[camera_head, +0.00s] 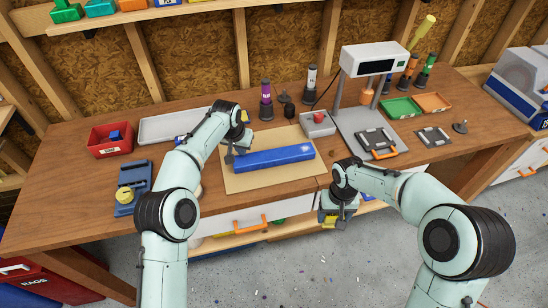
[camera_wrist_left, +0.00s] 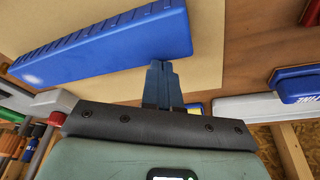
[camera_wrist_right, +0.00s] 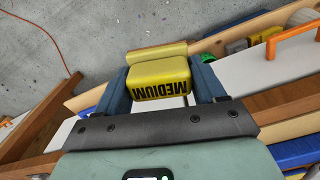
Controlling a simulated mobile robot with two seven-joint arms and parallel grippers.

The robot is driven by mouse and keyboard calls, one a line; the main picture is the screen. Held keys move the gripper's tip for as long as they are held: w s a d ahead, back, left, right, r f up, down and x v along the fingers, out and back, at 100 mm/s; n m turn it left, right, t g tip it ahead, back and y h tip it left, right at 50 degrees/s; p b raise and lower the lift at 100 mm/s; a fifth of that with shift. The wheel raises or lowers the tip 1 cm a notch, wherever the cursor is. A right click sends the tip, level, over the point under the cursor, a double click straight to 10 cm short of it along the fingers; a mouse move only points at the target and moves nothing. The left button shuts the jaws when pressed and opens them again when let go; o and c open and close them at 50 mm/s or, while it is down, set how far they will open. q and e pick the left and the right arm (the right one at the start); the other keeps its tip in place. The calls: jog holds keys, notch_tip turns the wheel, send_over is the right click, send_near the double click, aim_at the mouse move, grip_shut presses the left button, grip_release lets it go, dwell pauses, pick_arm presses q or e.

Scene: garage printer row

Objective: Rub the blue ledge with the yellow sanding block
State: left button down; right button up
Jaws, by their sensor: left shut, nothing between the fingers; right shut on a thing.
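The blue ledge (camera_head: 270,159) is a long bar lying on a tan board on the workbench, with a pale patch near its right end. It also shows in the left wrist view (camera_wrist_left: 110,48). My left gripper (camera_head: 230,157) is shut and empty beside the ledge's left end; in the left wrist view its fingertips (camera_wrist_left: 158,68) look close to that end, and contact is unclear. My right gripper (camera_head: 338,222) is in front of the bench's front edge. In the right wrist view it is shut on the yellow sanding block (camera_wrist_right: 158,80), marked MEDIUM.
The tan board (camera_head: 240,183) has bare room around the ledge. A grey box with a red button (camera_head: 317,124) and a grey stand with a display (camera_head: 372,62) stand behind and right. A red bin (camera_head: 110,146) is at the left. An orange-handled drawer (camera_head: 250,228) is below the bench edge.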

pick_arm(q)
jog(key=shift+w+r+p, duration=0.1)
jog(key=shift+r+p, duration=1.1)
jog(key=shift+r, duration=1.8)
pick_arm(e)
jog(key=shift+w+r, duration=0.45)
jog(key=shift+r, duration=0.25)
jog(key=shift+w+r, duration=0.4)
jog(key=shift+r, duration=0.3)
jog(key=shift+w+r, duration=0.45)
jog(key=shift+r, duration=0.25)
jog(key=shift+s, duration=0.1)
